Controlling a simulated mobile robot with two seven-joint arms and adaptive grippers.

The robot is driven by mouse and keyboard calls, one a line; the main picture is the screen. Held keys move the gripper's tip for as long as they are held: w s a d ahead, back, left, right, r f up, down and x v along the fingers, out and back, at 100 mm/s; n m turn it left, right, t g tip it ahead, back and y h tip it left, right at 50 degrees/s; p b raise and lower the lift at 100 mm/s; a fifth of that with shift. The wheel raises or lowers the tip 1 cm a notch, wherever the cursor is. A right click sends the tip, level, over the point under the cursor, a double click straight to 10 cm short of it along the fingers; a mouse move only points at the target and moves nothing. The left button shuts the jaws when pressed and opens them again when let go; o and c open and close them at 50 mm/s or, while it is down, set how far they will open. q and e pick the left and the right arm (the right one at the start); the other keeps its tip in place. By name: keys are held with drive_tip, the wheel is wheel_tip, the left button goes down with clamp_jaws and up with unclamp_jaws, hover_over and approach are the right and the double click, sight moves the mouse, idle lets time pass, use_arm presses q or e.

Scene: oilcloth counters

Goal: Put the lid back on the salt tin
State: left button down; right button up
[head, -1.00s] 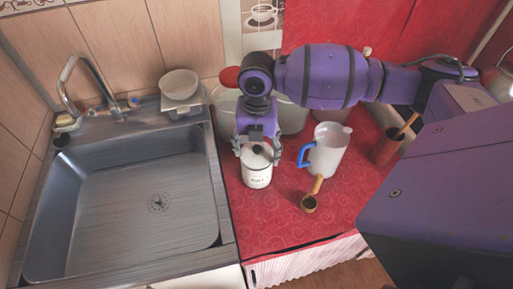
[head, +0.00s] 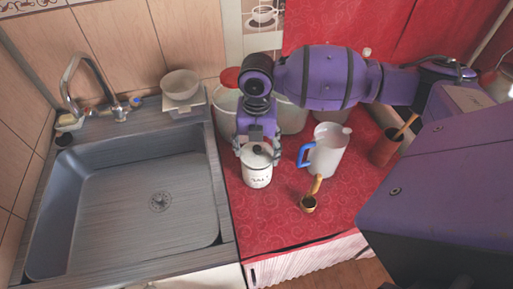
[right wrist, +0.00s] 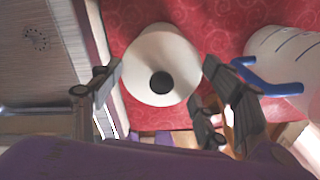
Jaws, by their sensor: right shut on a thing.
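The salt tin (head: 257,179) is white with dark lettering and stands upright on the red counter, right of the sink. The white lid (head: 256,160) with a dark round knob is at the tin's top; whether it is fully seated I cannot tell. My right gripper (head: 257,151) points down over the tin, shut on the lid with one finger at each side. In the right wrist view the lid (right wrist: 150,55) lies between the fingertips, covering the tin's opening. My left gripper is not in view.
A clear jug (head: 328,152) with a blue handle stands right of the tin. A brown holder (head: 385,150) stands further right. The sink (head: 130,205) is at left. The counter's front is clear.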

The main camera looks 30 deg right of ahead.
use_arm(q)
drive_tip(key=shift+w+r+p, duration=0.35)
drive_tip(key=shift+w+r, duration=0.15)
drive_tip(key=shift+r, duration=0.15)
use_arm(e)
drive_tip(key=shift+f, duration=0.1)
idle(0.8)
idle(0.4)
drive_tip(key=o, duration=1.1)
drive_tip(key=shift+c, duration=0.2)
drive_tip(key=shift+o, duration=1.2)
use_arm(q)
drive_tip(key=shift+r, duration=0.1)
use_arm(e)
drive_tip(key=shift+r+p, duration=1.65)
drive_tip(key=shift+r, duration=1.9)
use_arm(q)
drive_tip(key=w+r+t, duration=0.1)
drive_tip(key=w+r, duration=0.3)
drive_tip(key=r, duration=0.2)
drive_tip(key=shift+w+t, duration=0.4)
